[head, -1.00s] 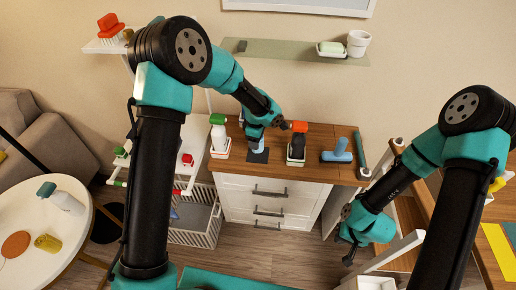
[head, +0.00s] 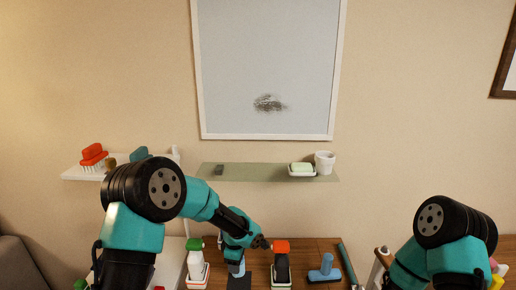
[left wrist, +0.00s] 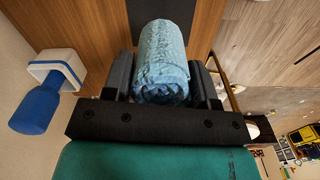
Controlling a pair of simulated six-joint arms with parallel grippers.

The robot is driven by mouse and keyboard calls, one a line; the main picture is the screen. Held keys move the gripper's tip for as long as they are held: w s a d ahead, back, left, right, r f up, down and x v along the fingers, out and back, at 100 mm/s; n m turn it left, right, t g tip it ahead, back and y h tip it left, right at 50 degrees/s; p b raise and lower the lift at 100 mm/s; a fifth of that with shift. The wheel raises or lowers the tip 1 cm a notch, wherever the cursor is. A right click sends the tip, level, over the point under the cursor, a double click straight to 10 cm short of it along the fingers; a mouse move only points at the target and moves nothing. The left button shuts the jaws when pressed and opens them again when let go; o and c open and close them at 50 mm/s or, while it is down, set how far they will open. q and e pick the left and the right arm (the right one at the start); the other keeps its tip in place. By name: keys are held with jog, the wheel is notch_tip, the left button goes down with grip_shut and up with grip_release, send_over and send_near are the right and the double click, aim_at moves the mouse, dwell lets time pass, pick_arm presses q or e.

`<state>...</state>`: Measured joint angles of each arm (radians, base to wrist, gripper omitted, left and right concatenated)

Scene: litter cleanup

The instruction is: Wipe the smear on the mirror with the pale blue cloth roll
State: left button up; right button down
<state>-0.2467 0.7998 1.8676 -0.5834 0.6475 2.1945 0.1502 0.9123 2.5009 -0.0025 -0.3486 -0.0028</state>
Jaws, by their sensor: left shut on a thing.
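The mirror (head: 255,50) hangs on the wall in a white frame, with a dark grey smear (head: 270,103) on its lower middle. The pale blue cloth roll (head: 237,269) is at the wooden cabinet top, over a dark mat. In the left wrist view the roll (left wrist: 163,62) sits between the two fingers of my left gripper (left wrist: 165,85), which is shut on it. My left gripper (head: 238,258) is well below the mirror. I cannot tell whether the roll touches the mat. My right gripper is outside the view; only its arm shows.
A shelf (head: 250,173) below the mirror holds a soap dish (head: 302,170), a white cup (head: 325,162) and a small dark block (head: 219,170). A blue tool (head: 325,269) lies farther right.

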pick_arm(q)
jog(key=shift+r, duration=0.1)
dwell(0.6)
jog(key=w+d+r+m+t+y, duration=0.25)
jog(key=r+m, duration=0.25)
jog(key=r, duration=1.3)
jog(key=w+d+r+m+t+y, duration=0.25)
jog(key=r+m, duration=0.35)
jog(key=r, duration=1.2)
jog(key=w+d+r+m+t+h, duration=0.1)
jog(key=d+r+m+t+h, duration=0.1)
jog(key=r+t, duration=0.4)
jog(key=w+d+r+m+t+h, duration=0.1)
jog(key=d+r+m+t+h, duration=0.1)
jog(key=d+r+m+t, duration=0.3)
notch_tip(320, 180, up, 4)
jog(key=shift+w+f+m+t, duration=0.1)
jog(key=shift+w+m+t, duration=0.3)
jog(key=shift+t, duration=0.6)
jog(key=shift+s, duration=0.1)
jog(key=w, duration=0.7)
jog(key=shift+a, duration=0.2)
